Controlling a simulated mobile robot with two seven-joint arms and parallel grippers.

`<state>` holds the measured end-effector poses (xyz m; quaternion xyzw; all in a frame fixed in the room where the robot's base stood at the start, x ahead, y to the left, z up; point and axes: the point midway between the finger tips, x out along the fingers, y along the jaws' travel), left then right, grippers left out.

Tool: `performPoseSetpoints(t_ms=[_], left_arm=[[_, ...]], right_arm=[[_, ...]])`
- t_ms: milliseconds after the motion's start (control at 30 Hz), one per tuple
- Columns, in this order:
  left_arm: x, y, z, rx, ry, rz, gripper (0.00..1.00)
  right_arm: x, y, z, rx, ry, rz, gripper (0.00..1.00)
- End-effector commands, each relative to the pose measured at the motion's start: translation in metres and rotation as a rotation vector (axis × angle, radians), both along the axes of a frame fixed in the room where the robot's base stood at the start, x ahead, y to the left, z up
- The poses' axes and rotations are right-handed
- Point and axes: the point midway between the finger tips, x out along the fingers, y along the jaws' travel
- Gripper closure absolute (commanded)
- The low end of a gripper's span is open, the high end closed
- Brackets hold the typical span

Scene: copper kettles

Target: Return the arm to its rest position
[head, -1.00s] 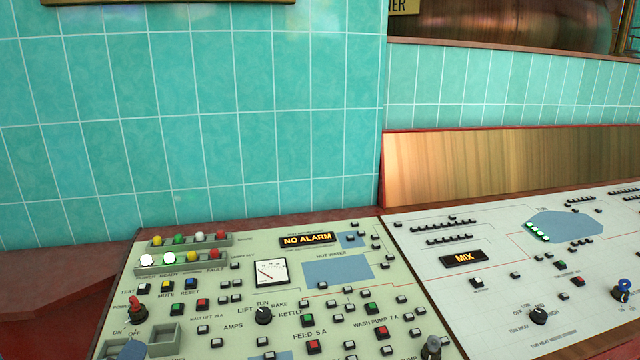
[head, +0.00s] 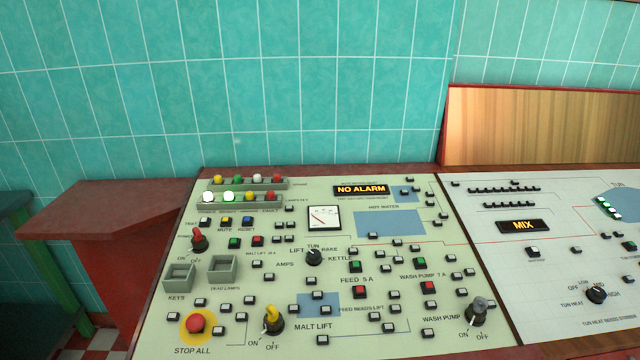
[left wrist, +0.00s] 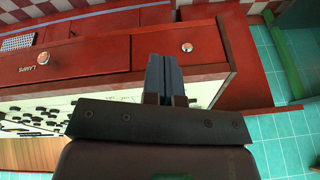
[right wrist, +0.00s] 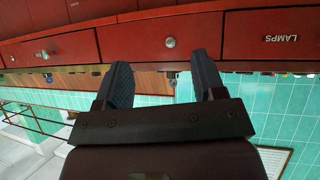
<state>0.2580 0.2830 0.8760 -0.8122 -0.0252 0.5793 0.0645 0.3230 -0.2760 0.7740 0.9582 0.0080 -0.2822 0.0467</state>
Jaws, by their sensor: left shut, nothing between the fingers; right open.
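My left gripper (left wrist: 166,78) shows in the left wrist view with its two fingers together and nothing between them. It is in front of the red drawer front of the control desk (left wrist: 110,62). My right gripper (right wrist: 160,78) shows in the right wrist view with its fingers spread apart and empty. Red drawers (right wrist: 135,42) lie beyond it, one labelled LAMPS. Neither gripper nor arm shows in the head view. The head view shows the desk's pale control panel (head: 290,290) with its switches, lamps and buttons.
A red ledge (head: 110,205) juts out left of the panel, with a green-legged bench (head: 15,215) beside it. A white panel (head: 570,275) adjoins on the right. The teal tiled wall (head: 250,80) stands behind. A checkered floor (head: 100,340) shows at lower left.

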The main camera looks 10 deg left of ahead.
Motion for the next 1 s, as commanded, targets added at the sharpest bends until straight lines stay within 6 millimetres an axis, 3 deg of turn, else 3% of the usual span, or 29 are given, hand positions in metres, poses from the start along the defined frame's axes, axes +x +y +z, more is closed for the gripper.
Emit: performPoseSetpoints(t_ms=[100,667,1000], left_arm=[[-0.013,-0.008,-0.001,-0.060,0.043,0.039,1.00],[0.025,-0.006,-0.041,-0.054,-0.171,-0.002,1.00],[0.054,-0.006,-0.086,-0.064,-0.454,-0.046,1.00]], right_arm=[[-0.003,-0.001,-0.001,-0.001,0.005,-0.001,0.37],[-0.009,-0.002,-0.006,-0.002,0.020,-0.004,0.37],[0.000,0.000,-0.001,0.001,0.002,-0.002,0.37]])
